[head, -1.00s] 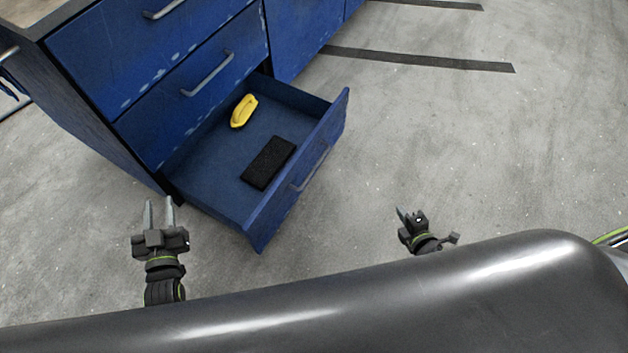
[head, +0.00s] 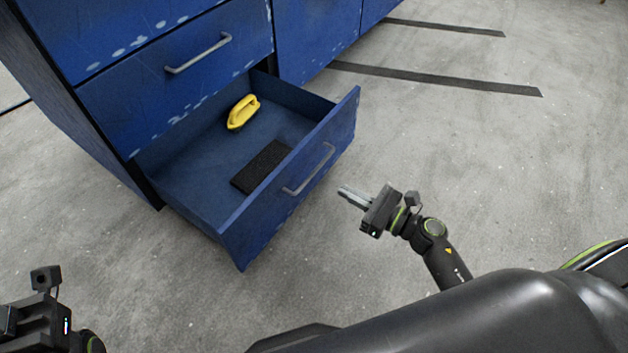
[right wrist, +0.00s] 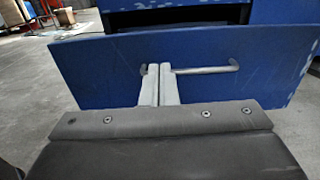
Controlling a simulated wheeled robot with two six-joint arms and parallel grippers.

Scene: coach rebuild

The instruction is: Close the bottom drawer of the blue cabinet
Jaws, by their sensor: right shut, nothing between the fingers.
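The blue cabinet (head: 185,95) stands at the upper left in the head view. Its bottom drawer (head: 185,190) is pulled well out, and its front has a grey bar handle (head: 308,170). In the right wrist view the drawer front (right wrist: 235,90) faces me with the handle (right wrist: 215,70) across it. My right gripper (head: 343,190) is shut and empty, pointing at the drawer front. In the head view a gap of floor shows between its fingertips and the front. My left gripper (head: 8,318) is partly cut off at the lower left; its fingers are out of sight.
A yellow scrubbing brush or similar tool (head: 243,112) and a flat black block (head: 261,167) lie inside the drawer. The drawer above is shut, with its own handle (head: 198,54). Bare grey floor (head: 480,180) with dark stripes (head: 440,79) is free to the right.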

